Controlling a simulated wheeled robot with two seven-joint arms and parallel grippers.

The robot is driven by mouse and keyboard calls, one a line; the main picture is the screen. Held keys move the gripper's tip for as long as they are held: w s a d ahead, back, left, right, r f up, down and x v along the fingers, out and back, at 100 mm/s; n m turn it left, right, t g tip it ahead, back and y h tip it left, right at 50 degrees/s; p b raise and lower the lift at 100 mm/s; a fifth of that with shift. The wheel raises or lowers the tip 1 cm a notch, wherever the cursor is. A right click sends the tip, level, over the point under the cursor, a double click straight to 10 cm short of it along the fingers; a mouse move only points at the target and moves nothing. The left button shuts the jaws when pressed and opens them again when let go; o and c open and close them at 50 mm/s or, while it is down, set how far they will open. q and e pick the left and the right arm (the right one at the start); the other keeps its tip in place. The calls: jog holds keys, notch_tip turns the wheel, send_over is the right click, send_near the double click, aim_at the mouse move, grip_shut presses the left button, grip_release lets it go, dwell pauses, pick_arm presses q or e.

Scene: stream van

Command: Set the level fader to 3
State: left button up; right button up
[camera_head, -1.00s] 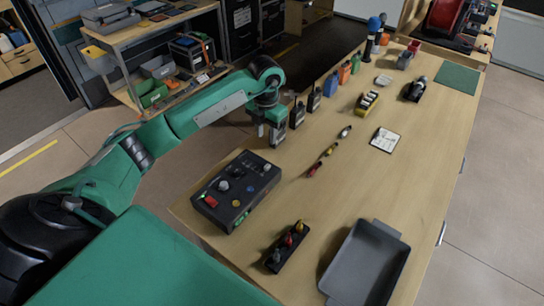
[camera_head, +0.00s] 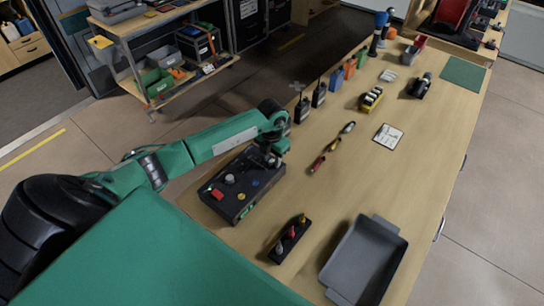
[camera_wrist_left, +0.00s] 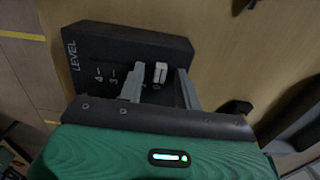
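The dark control box (camera_head: 240,190) sits at the near left of the table, with a red button and several knobs on top. In the left wrist view its end marked LEVEL (camera_wrist_left: 74,56) shows, with 4 and 3 readable at the left and a 0 below the white fader cap (camera_wrist_left: 160,72). The cap stands right of the 3, near the 0. My left gripper (camera_head: 273,158) is over the box's far right end. In the wrist view it (camera_wrist_left: 160,86) is open, one finger on each side of the cap. The left finger hides part of the scale. My right gripper is not in view.
A black holder with several coloured pieces (camera_head: 288,240) and a grey tray (camera_head: 365,262) stand to the right of the box. Dark radios (camera_head: 302,108) stand beyond my gripper along the table's left edge. The table's middle right is mostly clear.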

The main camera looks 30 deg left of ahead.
aim_at(259, 155)
pick_arm(q)
grip_shut()
jog(key=a+b, duration=0.1)
jog(key=a, duration=0.1)
jog(key=a+b, duration=0.2)
jog(key=a, duration=0.1)
jog(key=shift+w+f, duration=0.2)
jog(key=shift+a+r, duration=0.2)
jog(key=shift+a, duration=0.3)
grip_release()
